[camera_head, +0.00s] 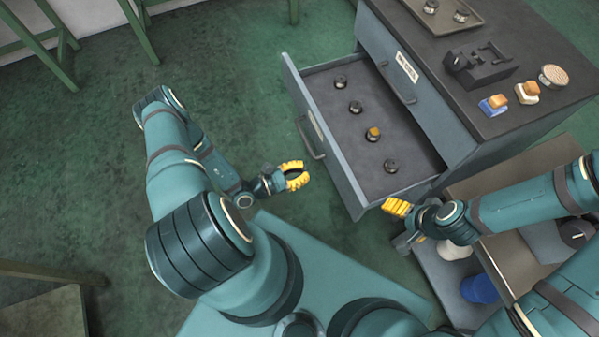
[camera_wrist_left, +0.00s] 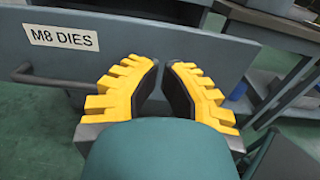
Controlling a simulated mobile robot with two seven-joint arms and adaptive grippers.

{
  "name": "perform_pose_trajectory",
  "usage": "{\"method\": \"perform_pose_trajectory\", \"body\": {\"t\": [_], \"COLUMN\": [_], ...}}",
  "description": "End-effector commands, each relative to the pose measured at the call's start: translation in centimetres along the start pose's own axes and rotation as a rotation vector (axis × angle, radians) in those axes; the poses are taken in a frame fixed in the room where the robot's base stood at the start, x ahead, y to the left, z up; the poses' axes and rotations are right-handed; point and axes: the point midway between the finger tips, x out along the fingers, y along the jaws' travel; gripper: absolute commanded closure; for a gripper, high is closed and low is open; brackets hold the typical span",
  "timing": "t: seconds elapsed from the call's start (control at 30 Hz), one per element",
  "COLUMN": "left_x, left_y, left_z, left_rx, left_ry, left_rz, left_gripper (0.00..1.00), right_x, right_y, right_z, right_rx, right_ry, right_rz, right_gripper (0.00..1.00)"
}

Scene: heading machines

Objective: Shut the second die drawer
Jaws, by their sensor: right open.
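The open die drawer (camera_head: 333,139) is grey and pulled well out of the cabinet, below a shut upper drawer (camera_head: 415,90). Several small round dies sit inside, one with an orange top (camera_head: 374,133). Its bar handle (camera_head: 311,140) is on the front. In the left wrist view the drawer front (camera_wrist_left: 150,30) is labelled M8 DIES, with the handle (camera_wrist_left: 50,79) left of the fingers. My left gripper (camera_head: 304,171) is open and empty, just off the front; it also shows there (camera_wrist_left: 163,66). My right gripper (camera_head: 390,205) is open near the drawer's right corner.
The cabinet top (camera_head: 440,35) holds a tray (camera_head: 465,15), a black fixture (camera_head: 482,65), small blocks and a round piece (camera_head: 553,76). A bench with a blue container (camera_head: 480,289) stands at lower right.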

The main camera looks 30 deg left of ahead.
Motion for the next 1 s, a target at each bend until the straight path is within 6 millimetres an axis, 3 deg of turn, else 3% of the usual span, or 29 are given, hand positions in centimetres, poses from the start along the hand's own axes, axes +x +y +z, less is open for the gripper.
{"method": "perform_pose_trajectory", "body": {"t": [0.3, 0.5, 1.0], "left_x": [6.3, 8.9, 9.9], "left_y": [-0.1, -0.1, -0.1], "left_z": [0.0, 0.0, 0.1], "left_rx": [0.0, 0.001, 0.0], "left_ry": [-0.002, -0.001, 0.001], "left_rz": [-0.004, -0.004, -0.003], "left_gripper": [1.0, 1.0, 1.0], "right_x": [0.2, 0.4, 0.4], "right_y": [0.1, 0.2, 0.2], "right_z": [0.1, 0.2, 0.2], "right_rx": [0.0, -0.001, -0.001], "right_ry": [-0.003, -0.005, -0.005], "right_rz": [0.0, 0.0, 0.0], "right_gripper": [0.13, 0.13, 0.13]}}
